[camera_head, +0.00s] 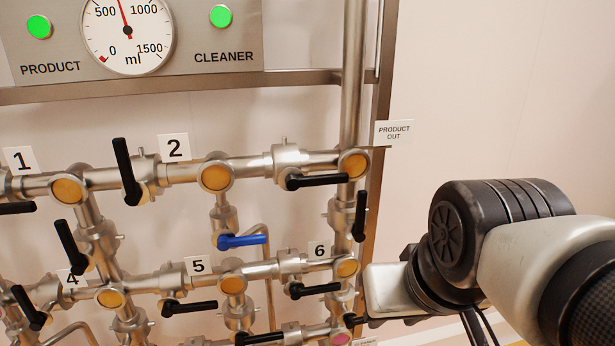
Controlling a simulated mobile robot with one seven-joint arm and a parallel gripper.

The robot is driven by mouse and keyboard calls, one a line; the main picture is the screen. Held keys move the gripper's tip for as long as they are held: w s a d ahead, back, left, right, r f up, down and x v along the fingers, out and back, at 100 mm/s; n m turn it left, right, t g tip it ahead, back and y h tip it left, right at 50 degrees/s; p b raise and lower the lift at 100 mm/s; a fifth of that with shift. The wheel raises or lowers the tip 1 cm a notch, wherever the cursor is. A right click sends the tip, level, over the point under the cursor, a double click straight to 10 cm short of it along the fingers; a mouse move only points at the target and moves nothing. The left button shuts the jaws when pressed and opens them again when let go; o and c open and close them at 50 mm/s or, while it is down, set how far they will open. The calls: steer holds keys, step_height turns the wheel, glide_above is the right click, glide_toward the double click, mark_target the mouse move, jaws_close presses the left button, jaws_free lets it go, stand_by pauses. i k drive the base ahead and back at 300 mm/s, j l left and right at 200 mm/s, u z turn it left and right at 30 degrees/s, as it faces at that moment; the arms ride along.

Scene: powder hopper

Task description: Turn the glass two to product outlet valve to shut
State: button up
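The upper pipe runs past the number 2 label (174,148) and a round amber glass (216,177) toward the PRODUCT OUT sign (394,132). On this stretch, right of that glass, a valve has a black lever (318,181) lying nearly level, along the pipe. Another amber glass (354,163) sits at the pipe's right end. My gripper (362,320) is at the lower right, below and right of that lever and clear of it. Its fingers are mostly hidden or too small to judge, and I see nothing held.
A black lever (125,172) left of label 2 stands nearly upright. A blue lever (243,241) and a vertical black lever (360,215) sit lower. More pipes and levers fill the lower left. A gauge panel (215,75) is above. The wall at right is clear.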

mark_target(293, 183)
steer(key=j+z, duration=0.1)
steer(key=z, duration=0.35)
steer(key=j+z, duration=0.1)
steer(key=z, duration=0.35)
steer(key=k+z, duration=0.1)
steer(key=z, duration=0.35)
steer(key=k+j, duration=0.2)
steer(key=j, duration=0.15)
